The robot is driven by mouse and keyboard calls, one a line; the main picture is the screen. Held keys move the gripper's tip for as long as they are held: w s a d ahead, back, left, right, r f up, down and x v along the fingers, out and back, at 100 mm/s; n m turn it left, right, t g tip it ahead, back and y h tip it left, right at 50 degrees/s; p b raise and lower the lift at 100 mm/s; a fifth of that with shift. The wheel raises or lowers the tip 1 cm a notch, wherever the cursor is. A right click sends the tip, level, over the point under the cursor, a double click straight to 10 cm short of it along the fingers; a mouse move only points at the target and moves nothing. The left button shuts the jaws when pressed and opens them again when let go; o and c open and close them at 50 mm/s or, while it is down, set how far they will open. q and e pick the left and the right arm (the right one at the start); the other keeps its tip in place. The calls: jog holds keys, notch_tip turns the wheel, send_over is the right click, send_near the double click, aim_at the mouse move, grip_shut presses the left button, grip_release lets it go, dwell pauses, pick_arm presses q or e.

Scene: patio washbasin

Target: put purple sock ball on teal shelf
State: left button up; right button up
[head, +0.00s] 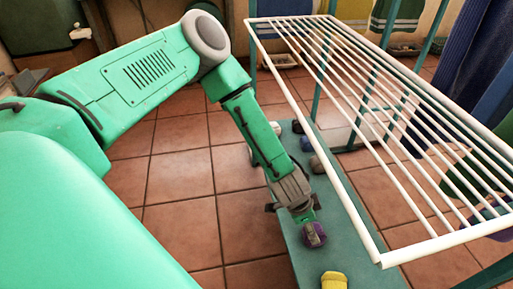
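The purple sock ball (316,229) is right at the fingertips of my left gripper (311,232). The teal shelf (306,262) is the long low board under the white rack. The ball appears over this shelf; I cannot tell whether it touches it. My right gripper is not in view.
A white wire rack (345,200) stands above the shelf, just right of my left forearm. A yellow sock ball (334,281) lies at the shelf's near end. Several small dark and pale items sit farther back. Tiled floor (180,220) left of the shelf is clear.

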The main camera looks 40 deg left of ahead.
pick_arm(q)
jog(key=s+d+r+n+g+h, duration=0.15)
jog(key=s+g, duration=0.25)
jog(key=s, duration=0.9)
jog(key=s+d+n+g+h, duration=0.15)
jog(key=s+g, duration=0.25)
jog(key=s, duration=0.9)
jog(key=w+a+n+t+y, duration=0.1)
jog(key=a+n+t+y, duration=0.4)
jog(key=a, duration=1)
jog(key=shift+w+r+y, duration=0.15)
jog(key=shift+r+y, duration=0.1)
jog(key=shift+y, duration=0.05)
notch_tip(320, 180, up, 13)
jog(key=p, duration=1.3)
jog(key=shift+r, duration=0.15)
